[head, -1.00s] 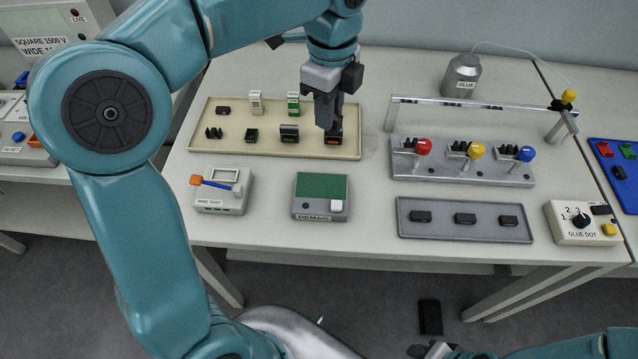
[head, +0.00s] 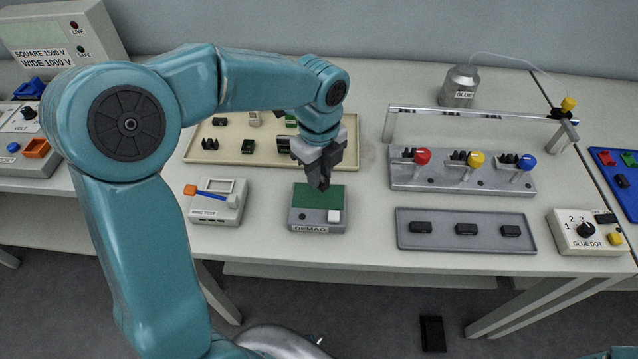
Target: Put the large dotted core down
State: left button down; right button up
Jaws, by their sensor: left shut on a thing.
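My left gripper (head: 323,182) is shut on a small dark piece, taken to be the large dotted core, low over the green pad of the DEMAG box (head: 306,213). The fingers hide most of the piece and I cannot make out its dots. I cannot tell whether it touches the pad. My right gripper is out of view.
Left of the DEMAG box is a grey tester (head: 228,212) with an orange-tipped lever. To the right are a grey tray with black blocks (head: 420,243), a fixture with coloured knobs (head: 440,183) and the GLUE DOT box (head: 573,243). A glue bottle (head: 458,88) stands behind.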

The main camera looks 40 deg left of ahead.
pick_arm(q)
notch_tip(320, 180, down, 4)
jog(key=shift+f, duration=0.1)
jog(key=shift+s, duration=0.1)
jog(key=shift+f+b, duration=0.1)
jog(key=shift+b, duration=0.2)
jog(key=c, duration=1)
grip_release()
